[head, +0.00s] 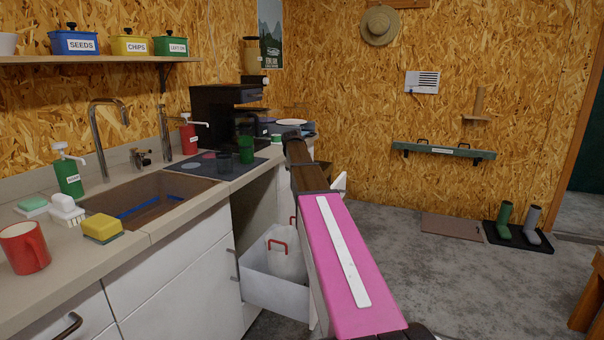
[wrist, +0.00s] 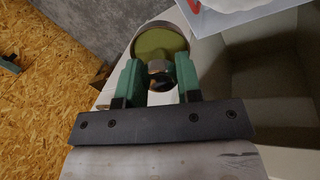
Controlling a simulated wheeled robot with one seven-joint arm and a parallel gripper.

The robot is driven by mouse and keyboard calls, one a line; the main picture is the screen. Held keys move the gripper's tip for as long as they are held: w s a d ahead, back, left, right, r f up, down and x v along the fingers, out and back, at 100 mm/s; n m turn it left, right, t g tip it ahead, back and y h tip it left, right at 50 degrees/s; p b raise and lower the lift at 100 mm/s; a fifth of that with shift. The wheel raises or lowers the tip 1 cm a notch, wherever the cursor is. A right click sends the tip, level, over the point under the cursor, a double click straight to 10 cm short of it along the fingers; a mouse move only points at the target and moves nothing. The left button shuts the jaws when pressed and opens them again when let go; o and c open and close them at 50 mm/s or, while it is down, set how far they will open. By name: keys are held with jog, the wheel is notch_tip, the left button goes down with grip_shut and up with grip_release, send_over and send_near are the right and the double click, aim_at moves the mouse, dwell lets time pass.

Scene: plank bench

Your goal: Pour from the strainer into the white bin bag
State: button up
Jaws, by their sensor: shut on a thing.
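The white bin bag (head: 284,262) with red handles sits in an open pull-out drawer (head: 275,296) below the counter. In the wrist view, a small part of a white bag (wrist: 238,4) shows at the top edge. My gripper (wrist: 160,82) has its green fingers closed on the handle end of the strainer. The strainer's round pale rim and olive-green inside (wrist: 160,38) show just beyond the fingertips. I cannot tell how far it is tilted. In the head view my own arm hides the gripper; a small white shape shows beside the arm, unclear what it is.
The sink (head: 150,200), a yellow sponge (head: 102,229) and a red mug (head: 24,247) are on the left counter. Green and dark cups (head: 246,150) stand on a dark mat. The floor (head: 450,280) to the right is clear up to the boots (head: 505,215).

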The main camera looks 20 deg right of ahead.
jog(key=a+f+t+h, duration=0.1)
jog(key=s+a+f+t+h, duration=0.1)
jog(key=s+a+f+h, duration=0.1)
jog(key=f+h, duration=0.1)
jog(key=shift+s+a+t, duration=0.25)
jog(key=shift+a+t, duration=0.05)
jog(key=shift+t, duration=0.1)
jog(key=shift+s, duration=0.1)
jog(key=shift+s+a+f+t+h, duration=0.1)
jog(key=shift+a+f+t+h, duration=0.05)
jog(key=shift+a+t+h, duration=0.2)
jog(key=shift+d, duration=0.1)
dwell(0.3)
jog(key=shift+s+t+h, duration=0.1)
jog(key=shift+t+h, duration=0.15)
jog(key=shift+h, duration=0.1)
